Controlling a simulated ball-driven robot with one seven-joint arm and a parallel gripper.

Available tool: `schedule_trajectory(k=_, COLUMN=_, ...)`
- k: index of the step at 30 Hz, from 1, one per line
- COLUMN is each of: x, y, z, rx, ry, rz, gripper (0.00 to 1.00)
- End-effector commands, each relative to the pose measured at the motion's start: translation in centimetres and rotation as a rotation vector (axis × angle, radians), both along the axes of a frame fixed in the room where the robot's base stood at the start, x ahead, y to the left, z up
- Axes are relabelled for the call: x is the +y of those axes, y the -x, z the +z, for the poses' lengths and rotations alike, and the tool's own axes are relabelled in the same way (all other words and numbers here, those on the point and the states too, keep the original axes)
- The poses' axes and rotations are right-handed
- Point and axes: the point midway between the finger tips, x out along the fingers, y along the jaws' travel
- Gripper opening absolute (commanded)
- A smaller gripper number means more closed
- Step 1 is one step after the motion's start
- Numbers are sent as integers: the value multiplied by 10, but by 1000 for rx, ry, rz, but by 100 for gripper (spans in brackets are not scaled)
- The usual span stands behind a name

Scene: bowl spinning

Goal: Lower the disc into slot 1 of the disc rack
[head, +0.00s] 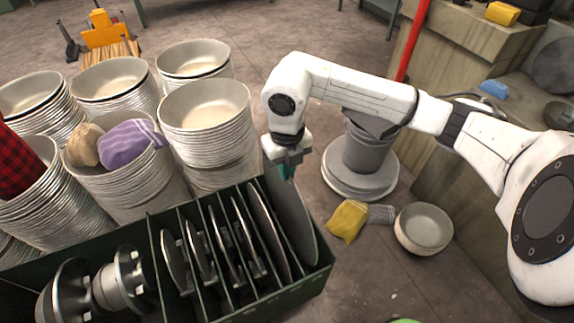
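The disc rack is a dark green crate (315,283) with upright dividers, at the bottom middle of the head view. A grey disc (296,215) stands on edge at its right end, with its lower part down behind the rack's wall. My gripper (287,172) points down at the top edge of this disc, and its teal fingers appear shut on it. Several other discs (262,225) stand in the compartments to the left. No slot number is readable, and the disc's lower edge is hidden.
Stacks of metal bowls (208,125) stand close behind and left of the rack. Metal hubs (110,285) fill the rack's left part. A yellow cloth (347,220) and a loose bowl (424,228) lie on the floor to the right. A red pole (412,40) stands behind.

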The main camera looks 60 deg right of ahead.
Motion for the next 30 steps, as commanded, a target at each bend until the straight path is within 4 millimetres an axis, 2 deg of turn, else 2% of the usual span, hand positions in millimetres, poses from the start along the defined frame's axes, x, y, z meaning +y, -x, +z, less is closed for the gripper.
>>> schedule_trajectory(k=21, x=0, y=0, z=-53, rx=0, ry=0, rz=0, gripper=0)
schedule_trajectory(k=30, x=0, y=0, z=-68, rx=-1, ry=1, rz=0, gripper=0)
